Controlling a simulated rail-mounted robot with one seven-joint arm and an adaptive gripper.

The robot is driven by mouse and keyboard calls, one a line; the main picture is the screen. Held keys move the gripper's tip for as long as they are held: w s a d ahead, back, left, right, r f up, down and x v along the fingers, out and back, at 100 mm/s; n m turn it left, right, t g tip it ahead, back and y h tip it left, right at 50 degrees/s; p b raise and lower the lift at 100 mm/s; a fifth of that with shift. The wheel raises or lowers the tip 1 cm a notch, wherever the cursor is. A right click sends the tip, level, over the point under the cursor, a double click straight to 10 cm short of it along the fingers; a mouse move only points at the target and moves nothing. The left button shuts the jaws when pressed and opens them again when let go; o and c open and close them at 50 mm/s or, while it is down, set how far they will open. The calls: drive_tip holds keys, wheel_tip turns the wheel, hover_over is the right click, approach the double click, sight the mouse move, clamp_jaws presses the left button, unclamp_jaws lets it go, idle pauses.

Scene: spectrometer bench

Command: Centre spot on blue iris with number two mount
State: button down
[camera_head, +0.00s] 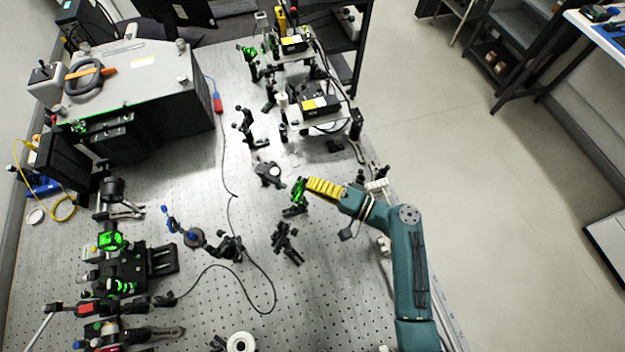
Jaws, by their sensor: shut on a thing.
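My gripper (309,185) has yellow fingers and reaches in from the right at mid-table. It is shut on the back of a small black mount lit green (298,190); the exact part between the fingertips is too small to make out. No number can be read on this mount. A blue-rimmed round iris (194,238) stands on a post at the lower left of my gripper, well apart from it. A blue part (169,218) rises just to its left. I cannot make out a spot on the iris.
A large grey instrument box (140,95) fills the upper left. Green-lit optics (110,240) crowd the lower left. Black mounts (287,240) and (268,173) stand close to my gripper. Electronics boxes (318,103) sit at the back right. Cables (232,215) cross the perforated table.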

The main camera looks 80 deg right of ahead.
drive_tip(key=shift+d+r+m+p, duration=0.15)
drive_tip(key=shift+m+p, duration=0.4)
drive_tip(key=shift+m, duration=1.05)
drive_tip(key=c, duration=1)
unclamp_jaws()
drive_tip(key=shift+f, duration=0.2)
drive_tip(key=s, duration=0.4)
drive_tip(key=s+a, duration=0.1)
drive_tip(key=s, duration=0.3)
drive_tip(key=s+a, duration=0.1)
drive_tip(key=s, duration=0.3)
drive_tip(key=shift+a, duration=0.25)
